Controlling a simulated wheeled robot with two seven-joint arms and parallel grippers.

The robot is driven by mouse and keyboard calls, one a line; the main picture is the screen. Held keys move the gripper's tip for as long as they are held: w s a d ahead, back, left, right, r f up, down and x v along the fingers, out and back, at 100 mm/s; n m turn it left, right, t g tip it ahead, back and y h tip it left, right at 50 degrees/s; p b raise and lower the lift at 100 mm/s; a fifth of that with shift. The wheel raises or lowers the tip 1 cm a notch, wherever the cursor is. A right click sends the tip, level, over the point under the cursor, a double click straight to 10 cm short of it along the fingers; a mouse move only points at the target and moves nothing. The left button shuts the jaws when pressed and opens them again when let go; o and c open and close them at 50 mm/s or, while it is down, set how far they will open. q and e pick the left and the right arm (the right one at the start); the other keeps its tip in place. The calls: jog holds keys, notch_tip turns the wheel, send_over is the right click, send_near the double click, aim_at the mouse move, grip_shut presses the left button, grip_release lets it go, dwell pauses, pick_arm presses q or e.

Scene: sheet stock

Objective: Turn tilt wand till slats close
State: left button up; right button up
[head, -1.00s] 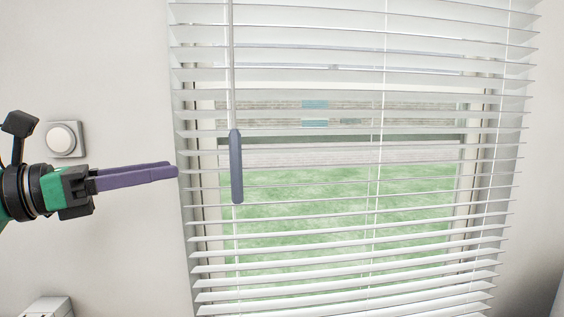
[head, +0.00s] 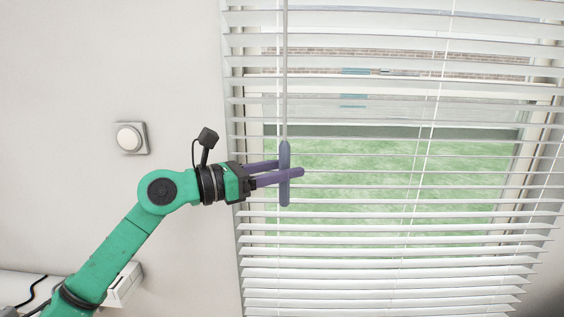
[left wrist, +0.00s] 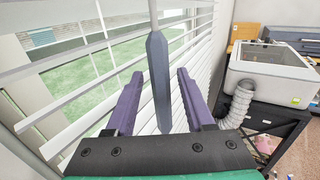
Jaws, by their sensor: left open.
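The tilt wand hangs in front of the blind at its left side, with a thin rod above and a thick grey handle (head: 285,152) at its lower end. The blind's white slats (head: 400,205) are open, and green grass shows between them. My left gripper (head: 290,170) is open, with its purple fingers on either side of the handle. In the left wrist view the handle (left wrist: 160,85) stands between the two fingers (left wrist: 155,95), with gaps visible on both sides. My right gripper is not in view.
A round white wall dial (head: 130,138) is on the bare wall left of the blind. A white box (head: 125,285) sits low at the left. The left wrist view shows a white machine (left wrist: 272,72) with a ribbed hose (left wrist: 238,103) on a dark stand.

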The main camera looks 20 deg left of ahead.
pick_arm(q)
jog(key=shift+c, duration=0.9)
jog(key=shift+w+d, duration=0.1)
jog(key=shift+d, duration=0.05)
jog(key=c, duration=0.5)
grip_shut()
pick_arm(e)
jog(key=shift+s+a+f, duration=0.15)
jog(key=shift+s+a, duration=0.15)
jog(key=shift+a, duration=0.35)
